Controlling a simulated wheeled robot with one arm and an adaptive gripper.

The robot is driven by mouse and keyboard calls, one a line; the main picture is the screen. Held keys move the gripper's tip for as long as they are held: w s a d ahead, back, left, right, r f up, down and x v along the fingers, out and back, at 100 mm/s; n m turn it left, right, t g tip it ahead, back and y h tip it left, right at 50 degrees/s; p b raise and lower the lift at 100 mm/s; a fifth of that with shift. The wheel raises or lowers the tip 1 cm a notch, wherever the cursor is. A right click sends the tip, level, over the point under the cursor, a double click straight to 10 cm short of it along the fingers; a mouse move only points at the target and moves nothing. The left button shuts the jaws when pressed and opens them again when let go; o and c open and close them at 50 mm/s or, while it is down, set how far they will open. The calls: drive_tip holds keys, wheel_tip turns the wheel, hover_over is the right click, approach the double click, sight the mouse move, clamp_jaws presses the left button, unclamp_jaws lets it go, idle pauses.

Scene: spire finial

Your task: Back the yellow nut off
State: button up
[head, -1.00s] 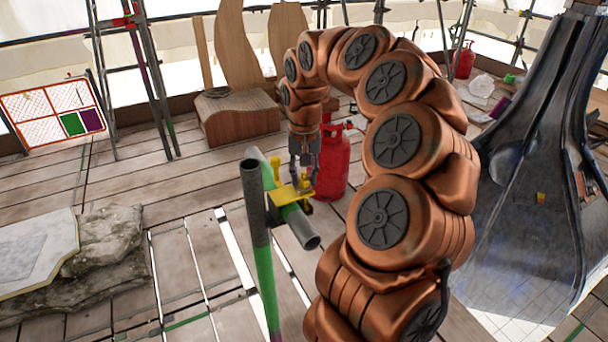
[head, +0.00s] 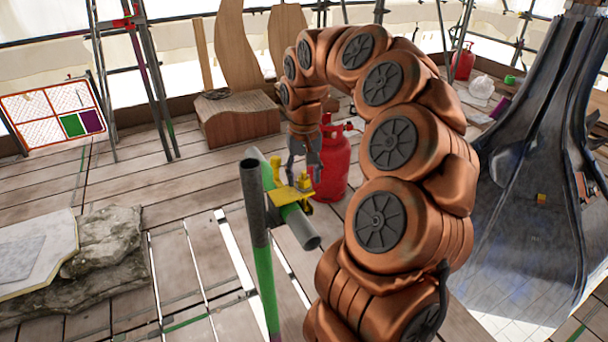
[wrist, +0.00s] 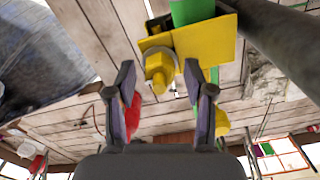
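A yellow clamp (head: 284,196) sits on the green-and-grey horizontal tube (head: 297,224) beside an upright tube (head: 254,205). In the wrist view the clamp's yellow plate (wrist: 208,44) shows at the top. The yellow nut (wrist: 159,66) shows beside the plate, ahead of the gap between my fingertips. My gripper (wrist: 165,80) is open, one finger to each side of the nut's line, with nothing held. Another yellow part (wrist: 222,122) is partly hidden behind the right finger.
A red gas cylinder (head: 331,165) stands close behind my gripper. A stone slab (head: 105,245) lies at left, and a large dark metal spire (head: 530,190) stands at right. The plank floor has bright gaps at lower left.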

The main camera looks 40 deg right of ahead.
idle(0.3)
wheel_tip(320, 180, up, 12)
idle(0.7)
idle(0.5)
